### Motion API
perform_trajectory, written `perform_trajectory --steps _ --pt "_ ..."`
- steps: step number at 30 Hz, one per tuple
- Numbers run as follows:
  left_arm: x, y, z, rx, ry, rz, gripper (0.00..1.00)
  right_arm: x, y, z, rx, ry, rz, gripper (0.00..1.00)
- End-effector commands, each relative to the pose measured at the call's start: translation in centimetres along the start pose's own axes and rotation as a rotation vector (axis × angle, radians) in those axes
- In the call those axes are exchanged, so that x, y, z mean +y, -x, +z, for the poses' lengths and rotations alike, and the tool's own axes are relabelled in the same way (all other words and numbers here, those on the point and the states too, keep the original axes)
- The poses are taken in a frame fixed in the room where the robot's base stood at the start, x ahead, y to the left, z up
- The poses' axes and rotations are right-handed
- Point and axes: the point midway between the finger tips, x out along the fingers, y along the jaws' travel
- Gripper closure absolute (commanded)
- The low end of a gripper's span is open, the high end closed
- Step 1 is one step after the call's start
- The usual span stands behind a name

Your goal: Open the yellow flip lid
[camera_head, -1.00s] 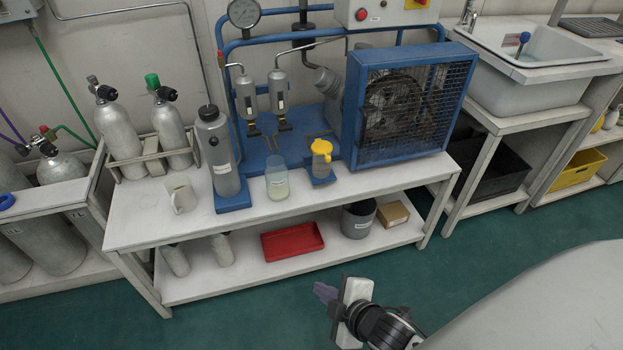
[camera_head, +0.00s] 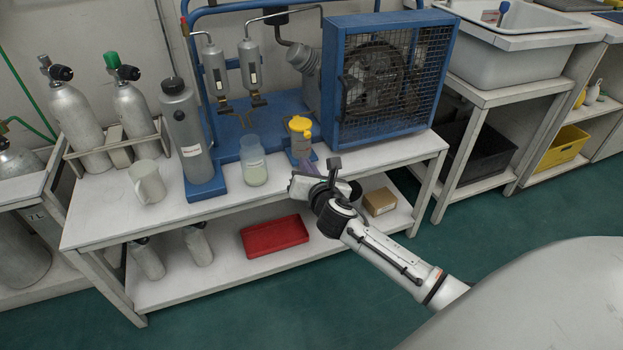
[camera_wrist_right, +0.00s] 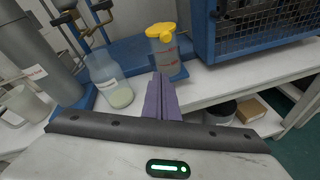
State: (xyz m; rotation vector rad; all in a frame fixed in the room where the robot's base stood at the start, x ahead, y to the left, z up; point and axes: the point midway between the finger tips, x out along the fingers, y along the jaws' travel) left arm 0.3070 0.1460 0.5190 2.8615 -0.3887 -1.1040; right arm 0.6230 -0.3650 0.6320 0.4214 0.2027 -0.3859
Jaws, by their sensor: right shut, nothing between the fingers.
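The yellow flip lid (camera_head: 299,126) sits on top of a small clear cup (camera_head: 301,146) on a blue stand on the white bench. The lid looks closed. In the right wrist view the lid (camera_wrist_right: 161,31) is on the cup (camera_wrist_right: 164,58), a little beyond the fingertips. My right gripper (camera_head: 305,168) is shut and empty, just in front of the cup at the bench's front edge. Its purple fingers (camera_wrist_right: 160,92) are together and apart from the lid. My left gripper is not in view.
A clear beaker (camera_head: 253,160) with pale liquid stands left of the cup. A grey bottle (camera_head: 186,135) and a jug (camera_head: 148,182) stand farther left. The blue fan cage (camera_head: 385,75) stands close on the right. A red tray (camera_head: 274,235) lies on the lower shelf.

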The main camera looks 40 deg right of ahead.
Motion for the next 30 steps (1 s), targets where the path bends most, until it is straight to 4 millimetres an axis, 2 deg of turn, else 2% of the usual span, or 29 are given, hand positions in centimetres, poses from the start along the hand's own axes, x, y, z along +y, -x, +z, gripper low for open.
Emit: perform_trajectory --steps 1,3,6,12,23,30 --pt "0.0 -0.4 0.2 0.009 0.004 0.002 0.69 -0.1 -1.3 -0.3 -0.001 -0.003 0.0 1.0" --pt "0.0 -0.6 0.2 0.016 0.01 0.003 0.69 -0.1 -2.6 -0.2 -0.002 -0.003 -0.001 1.0" --pt "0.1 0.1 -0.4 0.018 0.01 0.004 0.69 0.0 -2.6 2.1 -0.003 -0.002 0.001 1.0" --pt "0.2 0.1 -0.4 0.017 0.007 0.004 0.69 0.0 -3.0 3.6 -0.001 -0.002 0.001 1.0" --pt "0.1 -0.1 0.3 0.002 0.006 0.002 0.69 0.0 -3.1 3.9 0.001 -0.003 0.0 1.0" --pt "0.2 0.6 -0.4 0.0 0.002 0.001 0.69 -0.1 -2.9 4.4 0.011 -0.001 -0.008 1.0"
